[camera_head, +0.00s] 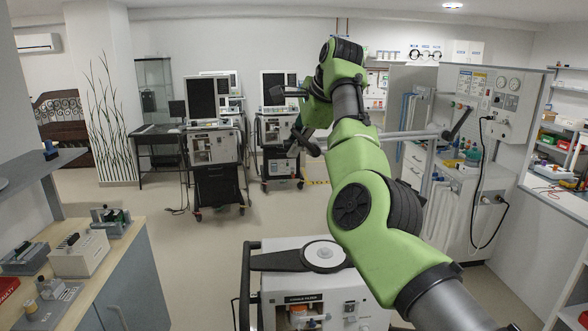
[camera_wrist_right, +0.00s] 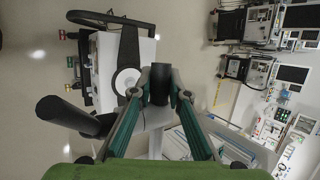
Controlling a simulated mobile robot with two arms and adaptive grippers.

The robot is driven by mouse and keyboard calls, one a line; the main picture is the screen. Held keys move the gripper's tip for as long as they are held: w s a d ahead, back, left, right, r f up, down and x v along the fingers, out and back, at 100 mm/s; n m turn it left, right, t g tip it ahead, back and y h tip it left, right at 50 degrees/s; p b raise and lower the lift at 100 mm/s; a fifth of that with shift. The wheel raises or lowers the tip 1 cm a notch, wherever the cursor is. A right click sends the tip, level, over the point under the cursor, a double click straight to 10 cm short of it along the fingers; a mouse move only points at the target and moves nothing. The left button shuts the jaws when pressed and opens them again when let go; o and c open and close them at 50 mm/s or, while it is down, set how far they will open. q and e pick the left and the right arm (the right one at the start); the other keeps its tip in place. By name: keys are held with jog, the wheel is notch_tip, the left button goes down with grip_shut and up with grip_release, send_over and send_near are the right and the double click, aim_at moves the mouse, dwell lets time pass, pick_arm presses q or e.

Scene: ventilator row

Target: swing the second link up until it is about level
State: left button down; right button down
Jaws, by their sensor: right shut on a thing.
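My right gripper (camera_head: 304,142) is at the left end of a light grey bar (camera_head: 390,136), above the near ventilator. The bar looks close to level, its left end a little lower, and probably is the second link. In the right wrist view my right gripper (camera_wrist_right: 160,93) is shut on a black cylindrical grip (camera_wrist_right: 160,76). A second black cylinder (camera_wrist_right: 66,116) lies to the left there. My arm hides part of the linkage in the head view. My left gripper is out of view.
A near ventilator (camera_head: 335,300) with a white disc (camera_head: 325,254) stands below my arm. A wall unit (camera_head: 470,165) with hoses is close on the right. A bench (camera_head: 75,285) with devices is at left. Floor (camera_head: 250,225) beyond is clear up to more ventilators (camera_head: 212,150).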

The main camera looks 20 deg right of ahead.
jog(key=shift+r, duration=0.9)
jog(key=c, duration=1.9)
grip_release()
jog(key=shift+f, duration=0.1)
jog(key=v, duration=1.2)
jog(key=shift+d, duration=0.3)
jog(key=shift+f, duration=0.1)
